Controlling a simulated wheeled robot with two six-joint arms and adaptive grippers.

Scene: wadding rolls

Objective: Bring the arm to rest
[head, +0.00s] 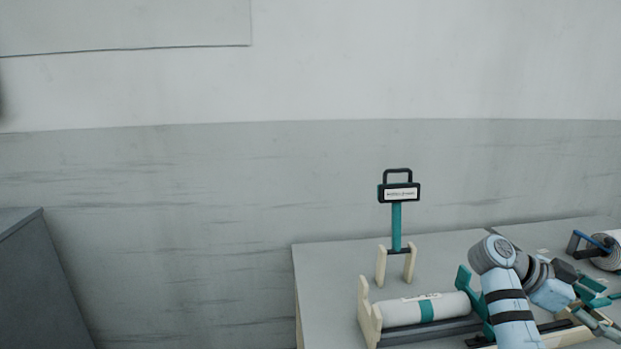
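One light-blue arm of mine with black bands rises from the bottom right in the head view. It bends at a grey joint and runs right and down. I take it for my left arm. Its gripper end (598,297) is small and crowded among teal and grey parts near the right edge, and I cannot tell whether it is open or shut. My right gripper is not in view.
The grey table (335,262) has clear room at its back left. A teal post with a black-framed sign (397,217) stands behind the roll. Another roll with a blue bar (607,257) is at the right edge. A dark grey block (30,290) stands far left, beyond a gap.

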